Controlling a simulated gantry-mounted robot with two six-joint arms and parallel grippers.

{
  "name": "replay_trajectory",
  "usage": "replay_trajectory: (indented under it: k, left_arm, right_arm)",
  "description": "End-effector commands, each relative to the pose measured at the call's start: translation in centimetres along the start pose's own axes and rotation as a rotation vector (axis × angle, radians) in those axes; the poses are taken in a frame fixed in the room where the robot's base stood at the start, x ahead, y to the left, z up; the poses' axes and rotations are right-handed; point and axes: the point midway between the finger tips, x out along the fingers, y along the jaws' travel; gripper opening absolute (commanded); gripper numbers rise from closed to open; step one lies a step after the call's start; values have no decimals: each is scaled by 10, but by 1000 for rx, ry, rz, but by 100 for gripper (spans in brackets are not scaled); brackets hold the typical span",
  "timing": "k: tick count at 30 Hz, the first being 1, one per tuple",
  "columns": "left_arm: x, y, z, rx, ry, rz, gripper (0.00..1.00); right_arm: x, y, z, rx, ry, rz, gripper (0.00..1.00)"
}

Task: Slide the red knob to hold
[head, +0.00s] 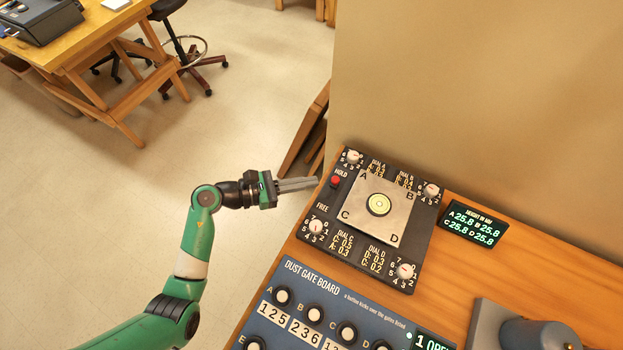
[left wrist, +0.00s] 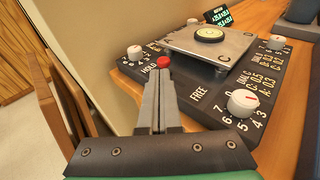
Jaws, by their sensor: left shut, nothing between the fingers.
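The red knob (head: 335,181) sits on the left side of a black dial panel (head: 429,221), close beside the word HOLD. The word FREE is farther down the same side, away from the knob. In the left wrist view the red knob (left wrist: 164,62) shows just beyond my fingertips, next to HOLD. My left gripper (head: 316,183) is shut and empty, its fingers pointing at the knob from the left. In the head view a small gap shows between tips and knob. The left gripper (left wrist: 159,84) also shows in the wrist view. My right gripper is out of view.
A square metal plate (head: 360,213) with a round bubble level (head: 379,204) sits mid-panel, with white dials at the panel's corners. A readout (head: 472,222) stands to the right. The blue dust gate board (head: 300,290) lies in front. A wall rises behind the bench.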

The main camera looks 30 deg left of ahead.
Motion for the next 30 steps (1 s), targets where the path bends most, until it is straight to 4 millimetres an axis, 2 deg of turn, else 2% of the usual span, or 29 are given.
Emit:
replay_trajectory:
  k: [3,6,12,16,26,28,30]
  left_arm:
    - [-35,1,4,-3,-1,7,0]
    - [-60,1,3,-2,-1,6,0]
    - [-94,1,2,-1,-2,3,0]
    - [-101,0,1,0,-1,0,0]
    - [-101,0,1,0,-1,-1,0]
    - [-98,-2,1,2,-1,-8,0]
    - [-88,-9,8,23,-4,-43,0]
  right_arm:
    - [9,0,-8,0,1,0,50]
    - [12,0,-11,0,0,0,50]
    - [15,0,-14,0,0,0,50]
    - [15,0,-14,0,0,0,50]
    - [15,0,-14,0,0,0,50]
    - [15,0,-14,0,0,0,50]
    - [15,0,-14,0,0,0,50]
